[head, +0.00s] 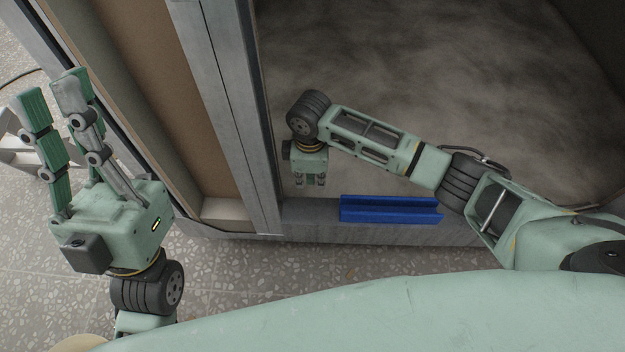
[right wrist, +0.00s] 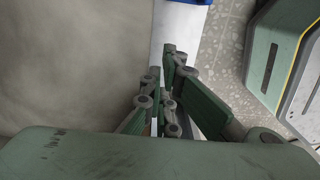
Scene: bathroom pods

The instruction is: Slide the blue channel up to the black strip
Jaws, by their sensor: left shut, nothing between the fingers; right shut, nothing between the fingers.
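The blue channel (head: 390,209) lies lengthwise on the grey sill at the pod's opening in the head view. A sliver of the blue channel (right wrist: 205,1) shows at the top edge of the right wrist view. My right gripper (head: 311,183) is shut and empty, pointing down just left of the channel's left end, with a gap between them. Its fingers (right wrist: 165,75) also show in the right wrist view over the sill. My left gripper (head: 52,95) is shut and empty, raised at the far left, away from the channel. I cannot make out the black strip on the sill.
The grey sill (head: 300,219) runs along the opening and meets a grey metal post (head: 235,100) on the left. A brown panel (head: 155,90) stands beyond the post. The grey pod floor (head: 440,80) behind the sill is bare. Speckled floor (head: 255,290) lies in front.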

